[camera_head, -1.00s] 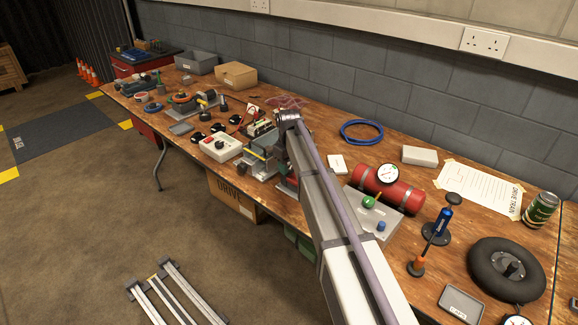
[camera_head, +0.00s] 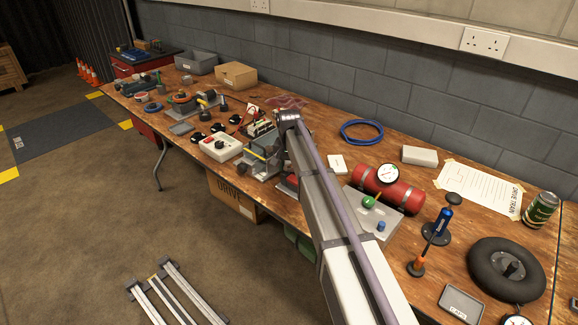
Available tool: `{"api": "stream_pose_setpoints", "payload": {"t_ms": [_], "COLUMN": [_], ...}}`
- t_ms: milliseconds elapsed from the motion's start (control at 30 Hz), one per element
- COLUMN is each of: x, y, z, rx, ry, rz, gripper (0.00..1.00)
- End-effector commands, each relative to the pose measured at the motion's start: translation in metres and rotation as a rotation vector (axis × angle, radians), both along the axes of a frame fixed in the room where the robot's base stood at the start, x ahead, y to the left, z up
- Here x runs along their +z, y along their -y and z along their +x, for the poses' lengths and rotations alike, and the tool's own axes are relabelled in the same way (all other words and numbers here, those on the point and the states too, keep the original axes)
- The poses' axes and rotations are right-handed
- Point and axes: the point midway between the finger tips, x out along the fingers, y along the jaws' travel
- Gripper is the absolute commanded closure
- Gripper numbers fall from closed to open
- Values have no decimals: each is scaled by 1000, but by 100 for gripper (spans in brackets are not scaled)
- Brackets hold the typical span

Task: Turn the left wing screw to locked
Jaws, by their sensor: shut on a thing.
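My arm reaches in from the bottom right and bends at a joint above the middle of the bench. My gripper does not show; it seems to be hidden behind or below that joint. A grey metal device (camera_head: 258,165) with a yellow strip stands just left of the arm, partly covered by it. A dark battery-like block (camera_head: 258,129) with a red lead is behind it. I cannot make out the left wing screw or how it is turned.
A white box with a red button (camera_head: 220,146) stands left of the device. Right of my arm are a red cylinder with a gauge (camera_head: 388,187), a blue cable coil (camera_head: 362,131) and a black tyre (camera_head: 507,269). The wall runs close behind the bench.

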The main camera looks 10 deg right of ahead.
Motion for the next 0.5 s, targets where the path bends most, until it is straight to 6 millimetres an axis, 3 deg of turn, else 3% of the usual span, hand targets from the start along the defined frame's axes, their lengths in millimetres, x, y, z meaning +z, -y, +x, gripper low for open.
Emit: {"api": "stream_pose_setpoints", "payload": {"t_ms": [500], "x": [0], "y": [0], "z": [0], "rx": [-400], "ry": [0], "rz": [0], "gripper": [81]}}
